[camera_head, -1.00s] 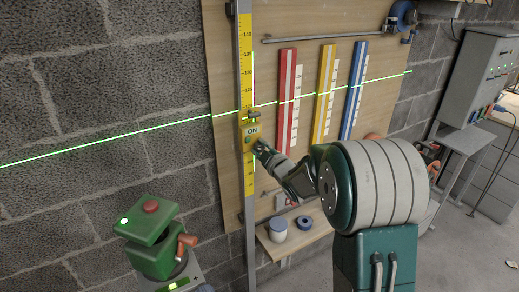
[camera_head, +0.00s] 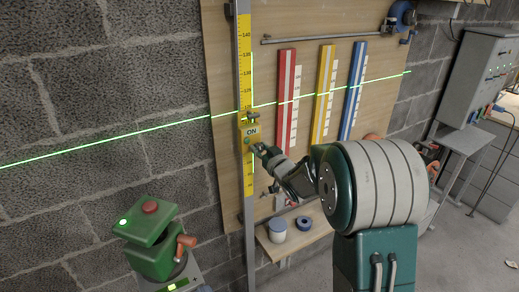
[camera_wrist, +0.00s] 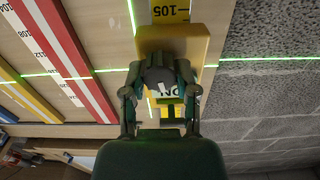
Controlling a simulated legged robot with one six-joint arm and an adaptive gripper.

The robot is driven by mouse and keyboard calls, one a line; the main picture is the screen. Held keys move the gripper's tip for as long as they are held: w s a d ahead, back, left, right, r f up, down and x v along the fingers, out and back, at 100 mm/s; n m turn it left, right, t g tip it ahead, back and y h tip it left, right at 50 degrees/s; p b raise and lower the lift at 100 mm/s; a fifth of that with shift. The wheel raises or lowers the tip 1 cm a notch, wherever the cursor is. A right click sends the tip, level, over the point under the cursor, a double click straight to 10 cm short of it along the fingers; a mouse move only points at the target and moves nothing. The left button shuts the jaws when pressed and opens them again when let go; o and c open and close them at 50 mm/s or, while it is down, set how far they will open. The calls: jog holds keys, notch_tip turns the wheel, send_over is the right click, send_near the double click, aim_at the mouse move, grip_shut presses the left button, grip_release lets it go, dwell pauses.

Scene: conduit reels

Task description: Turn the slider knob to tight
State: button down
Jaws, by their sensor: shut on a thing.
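The yellow slider (camera_head: 251,128) sits on the tall yellow measuring staff (camera_head: 246,62), with an "ON" label on its front. The slider also shows in the wrist view (camera_wrist: 186,43). A dark knob with a white mark (camera_wrist: 161,83) is in front of the slider, between the fingers of my gripper (camera_wrist: 160,92). In the head view my gripper (camera_head: 260,150) is at the lower right of the slider. The fingers are shut on the knob and partly hide it and the "ON" label. I cannot read a tight or loose marking.
Red (camera_head: 287,100), yellow (camera_head: 325,95) and blue (camera_head: 354,90) rulers hang on the wooden board right of the staff. A green laser device (camera_head: 150,240) stands at the lower left. A small shelf (camera_head: 310,233) holds two containers. A grey cabinet (camera_head: 478,75) is at the right.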

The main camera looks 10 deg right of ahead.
jog(key=shift+m, duration=0.9)
jog(key=shift+c, duration=1.9)
grip_release()
jog(key=shift+s, duration=0.1)
jog(key=v, duration=1.1)
jog(key=shift+s, duration=0.3)
jog(key=shift+d, duration=0.15)
